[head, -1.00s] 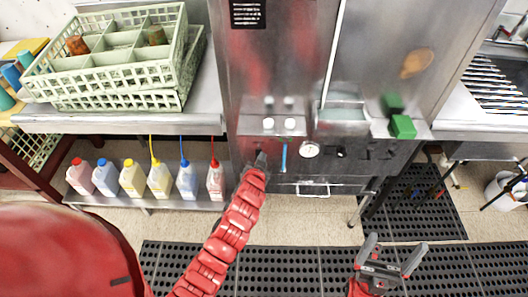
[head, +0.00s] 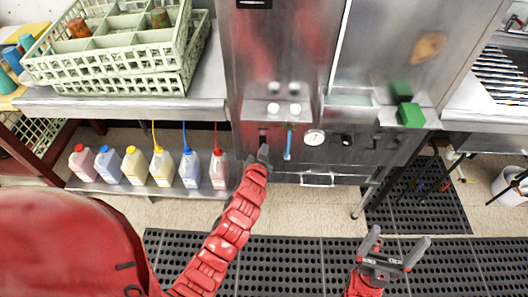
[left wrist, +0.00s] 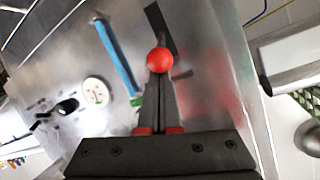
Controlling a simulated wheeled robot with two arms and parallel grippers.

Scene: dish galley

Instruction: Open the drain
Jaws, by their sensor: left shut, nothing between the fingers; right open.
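A stainless steel machine front (head: 345,165) carries the controls. A blue lever (head: 288,143) hangs on it, and it also shows in the left wrist view (left wrist: 118,55). My left gripper (head: 264,151) is shut and empty, just left of the blue lever in the head view. In the left wrist view a red ball knob (left wrist: 159,60) sits at the closed tips of my left gripper (left wrist: 160,82); I cannot tell whether they touch. The gripper hides what lies behind the knob. My right gripper (head: 400,240) is open and empty, low over the floor mat.
A round gauge (head: 314,138) and black knob (head: 346,140) are right of the blue lever. A low bar handle (head: 317,180) is below. Several bottles (head: 161,168) stand on the lower left shelf under green racks (head: 125,72). Black mats (head: 290,262) cover the floor.

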